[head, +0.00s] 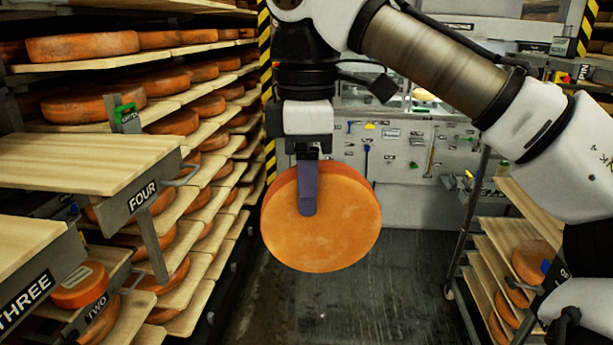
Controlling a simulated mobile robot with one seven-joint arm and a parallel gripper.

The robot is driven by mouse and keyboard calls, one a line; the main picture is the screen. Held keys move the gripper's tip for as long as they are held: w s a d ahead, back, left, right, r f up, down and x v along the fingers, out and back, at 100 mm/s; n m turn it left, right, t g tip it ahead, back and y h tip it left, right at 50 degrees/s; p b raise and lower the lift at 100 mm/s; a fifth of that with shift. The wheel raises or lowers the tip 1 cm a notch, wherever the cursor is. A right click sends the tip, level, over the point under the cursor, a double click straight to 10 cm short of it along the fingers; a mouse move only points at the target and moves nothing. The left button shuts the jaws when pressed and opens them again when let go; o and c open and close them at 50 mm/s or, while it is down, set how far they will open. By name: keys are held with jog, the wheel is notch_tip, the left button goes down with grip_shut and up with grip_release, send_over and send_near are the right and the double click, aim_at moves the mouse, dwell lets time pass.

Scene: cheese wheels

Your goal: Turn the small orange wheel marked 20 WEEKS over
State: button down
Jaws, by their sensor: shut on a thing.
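My gripper (308,207) is shut on an orange cheese wheel (335,232) in the middle of the head view. The wheel hangs in the air on its edge, one flat face turned mostly toward the camera. One bluish finger lies over the upper part of that face; the other finger is hidden behind the wheel. I see no marking on the visible face, so I cannot tell whether this is the 20 WEEKS wheel. A smaller orange wheel (79,292) lies flat at the lower left by the TWO label, with an unreadable mark on top.
Pale pull-out boards marked FOUR (85,163) and THREE (25,245) jut out at the left, looking bare. Tall racks of wheels stand behind them. A rack (500,265) with wheels stands at the right. Dark floor (340,305) is clear below the held wheel.

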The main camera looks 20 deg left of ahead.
jog(key=w+d+m+g+y+p, duration=0.1)
jog(key=m, duration=0.4)
jog(key=w+m+g+y+p, duration=0.1)
jog(key=m+y+p, duration=0.1)
jog(key=m, duration=0.3)
jog(key=w+d+m+g+y+p, duration=0.1)
jog(key=m, duration=0.4)
jog(key=shift+w+d+f+p, duration=0.3)
jog(key=shift+w+d+p, duration=0.05)
jog(key=shift+p, duration=0.05)
jog(key=g+y, duration=0.1)
jog(key=d+f+g+y, duration=0.1)
jog(key=w+g+y, duration=0.1)
jog(key=y, duration=0.1)
jog(key=shift+d+f, duration=0.25)
jog(key=shift+f, duration=0.05)
jog(key=shift+w+d+f+g+y+b, duration=0.2)
jog(key=shift+f+g+y, duration=0.5)
jog(key=shift+y, duration=0.4)
jog(key=shift+w+d+f+g+y+b, duration=0.15)
jog(key=shift+f+g+y, duration=0.3)
jog(key=shift+g+y, duration=0.55)
jog(key=shift+w+d+f+g+y+b, duration=0.1)
jog(key=shift+d+f+g+y+b, duration=0.15)
jog(key=shift+f+g+y, duration=0.65)
jog(key=shift+r+t+y, duration=0.25)
jog(key=shift+t+y, duration=0.15)
